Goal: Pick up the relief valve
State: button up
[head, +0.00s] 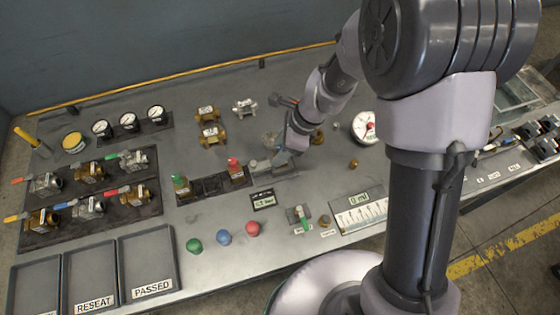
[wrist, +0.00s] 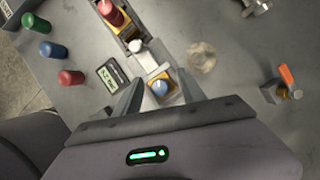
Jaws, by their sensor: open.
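A small brass-bodied valve with a blue round cap (wrist: 160,88) sits at the end of a dark fixture strip; it looks like the relief valve, though I cannot read any label. In the wrist view my gripper (wrist: 158,80) is open, with one finger on each side of this valve. I cannot tell whether the fingers touch it. In the head view my gripper (head: 283,156) is low over the bench at the right end of the fixture and hides most of the valve. A red-capped valve (head: 236,170) and a green-capped valve (head: 181,185) stand along the same fixture.
Green (head: 194,245), blue (head: 224,237) and red (head: 253,229) caps stand in front, near a small display (head: 263,200). Several handled valves fill a rack at left, above trays including PASSED (head: 148,262). Brass valves (head: 212,133) and a gauge (head: 364,127) lie behind.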

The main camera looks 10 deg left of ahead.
jog(key=shift+d+r, duration=0.1)
jog(key=shift+r, duration=0.05)
jog(key=shift+c, duration=1.1)
grip_shut()
